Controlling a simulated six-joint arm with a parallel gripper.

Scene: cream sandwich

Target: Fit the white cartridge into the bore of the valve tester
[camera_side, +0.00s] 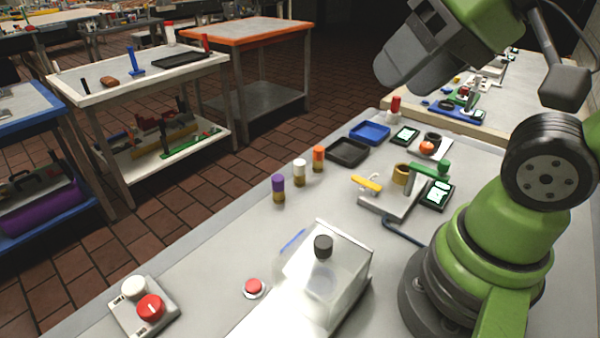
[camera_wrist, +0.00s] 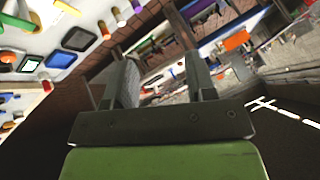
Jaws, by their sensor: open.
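The white cartridge (camera_side: 299,172) stands upright on the bench between a purple-topped one (camera_side: 278,187) and an orange-topped one (camera_side: 318,158); all have brownish lower ends. In the wrist view the white cartridge (camera_wrist: 118,15) is near the top edge, left of centre. The valve tester (camera_side: 385,208) stands to its right: a grey base with a brass-coloured bore (camera_side: 401,174), a yellow lever (camera_side: 367,184) and a green handle (camera_side: 429,169). The bore looks empty, though its inside is hard to see. My gripper (camera_wrist: 162,75) is open and empty, raised high above the bench and tilted.
A black tray (camera_side: 347,152) and a blue tray (camera_side: 370,133) lie behind the cartridges. A clear box with a black knob (camera_side: 323,246) stands in front, near a red button (camera_side: 254,287) and a control box (camera_side: 145,309).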

